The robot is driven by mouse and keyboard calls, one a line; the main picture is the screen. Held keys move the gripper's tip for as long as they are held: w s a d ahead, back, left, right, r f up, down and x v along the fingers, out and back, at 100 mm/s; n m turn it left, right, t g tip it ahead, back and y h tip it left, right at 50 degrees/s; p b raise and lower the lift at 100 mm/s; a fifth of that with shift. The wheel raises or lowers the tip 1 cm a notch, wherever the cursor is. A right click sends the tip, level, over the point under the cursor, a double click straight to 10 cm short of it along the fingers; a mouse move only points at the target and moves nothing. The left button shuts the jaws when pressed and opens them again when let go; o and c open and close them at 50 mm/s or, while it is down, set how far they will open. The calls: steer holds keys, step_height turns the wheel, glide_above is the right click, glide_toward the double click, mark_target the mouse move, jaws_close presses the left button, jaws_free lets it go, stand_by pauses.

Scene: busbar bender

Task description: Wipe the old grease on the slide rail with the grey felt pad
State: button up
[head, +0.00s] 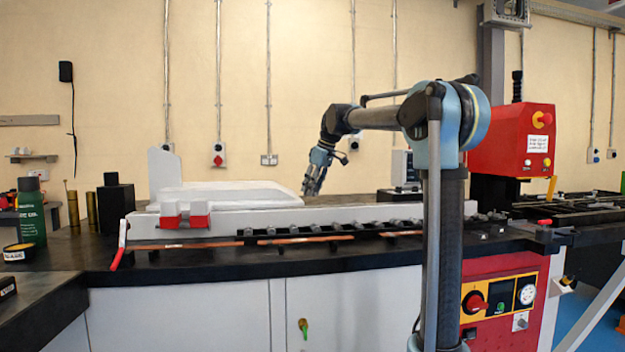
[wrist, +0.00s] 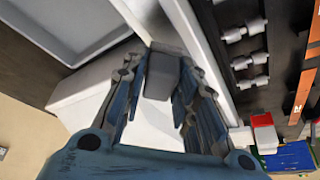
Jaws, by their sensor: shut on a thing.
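My gripper (head: 311,187) hangs fingers-down above the right end of the white machine body. In the wrist view its two blue fingers (wrist: 160,85) are closed on the grey felt pad (wrist: 159,77), a small grey block. In the head view the pad is too small to make out. A long pale rail (head: 350,215), which looks like the slide rail, runs along the bench behind the rollers. It also shows in the wrist view (wrist: 204,42), just right of the fingers. I cannot make out old grease on it. Whether the pad touches a surface is unclear.
A row of rollers (head: 400,226) and copper bars (head: 305,239) lie along the bench front. A green bottle (head: 31,212) and an open tin (head: 19,252) are far left. A red machine head (head: 512,141) stands right.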

steer(key=shift+r, duration=2)
